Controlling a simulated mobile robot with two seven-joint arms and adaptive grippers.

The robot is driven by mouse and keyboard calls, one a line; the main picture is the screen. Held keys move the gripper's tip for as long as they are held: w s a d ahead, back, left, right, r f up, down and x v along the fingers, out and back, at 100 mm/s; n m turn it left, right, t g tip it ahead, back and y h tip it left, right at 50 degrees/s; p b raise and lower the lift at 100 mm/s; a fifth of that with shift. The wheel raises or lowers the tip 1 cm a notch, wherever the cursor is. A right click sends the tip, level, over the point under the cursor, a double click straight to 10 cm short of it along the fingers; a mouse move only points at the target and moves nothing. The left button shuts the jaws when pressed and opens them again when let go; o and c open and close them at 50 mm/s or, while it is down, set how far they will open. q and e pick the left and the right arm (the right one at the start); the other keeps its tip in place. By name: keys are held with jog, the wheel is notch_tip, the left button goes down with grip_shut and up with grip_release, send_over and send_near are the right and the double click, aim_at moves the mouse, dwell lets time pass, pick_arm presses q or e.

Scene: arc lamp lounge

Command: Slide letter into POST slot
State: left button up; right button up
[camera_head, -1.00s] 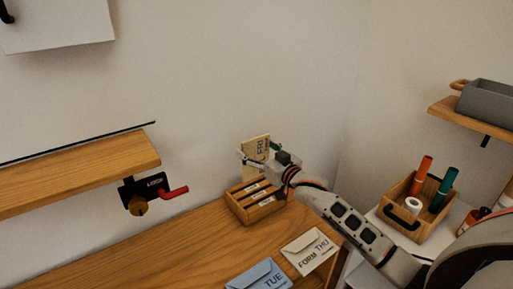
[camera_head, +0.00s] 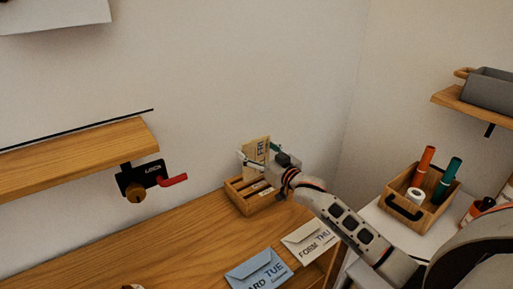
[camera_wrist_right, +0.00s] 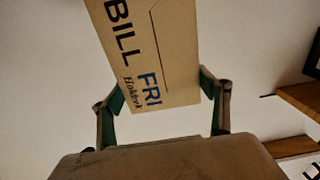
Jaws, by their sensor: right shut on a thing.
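My right gripper (camera_head: 262,158) is shut on a tan letter (camera_head: 257,147) at the back of the desk. The right wrist view shows the letter (camera_wrist_right: 150,50) printed "BILL" and "FRI", tilted between the fingers (camera_wrist_right: 162,92). The letter stands roughly upright over the back of a wooden slotted sorter (camera_head: 254,207). The sorter has several labelled slots, with labels too small to read. The gripper hides part of the sorter and the letter's lower edge, so I cannot tell whether it is inside a slot. My left gripper is not in view.
A shelf with a black lock and red lever (camera_head: 173,180) is at left. A wooden caddy (camera_head: 410,217) with tubes stands at right.

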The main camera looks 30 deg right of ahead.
aim_at(257, 158)
jog(key=shift+f, duration=0.5)
dwell(0.6)
jog(key=shift+p, duration=1.1)
dwell(0.8)
jog(key=shift+f+b, duration=0.6)
jog(key=shift+f, duration=0.45)
jog(key=shift+f+b, duration=1.1)
jog(key=shift+f, duration=1.05)
jog(key=o, duration=1.2)
jog(key=shift+o, duration=0.2)
jog(key=shift+s, duration=0.15)
jog(key=s+d, duration=0.1)
jog(key=s, duration=1)
jog(key=shift+s+d, duration=0.35)
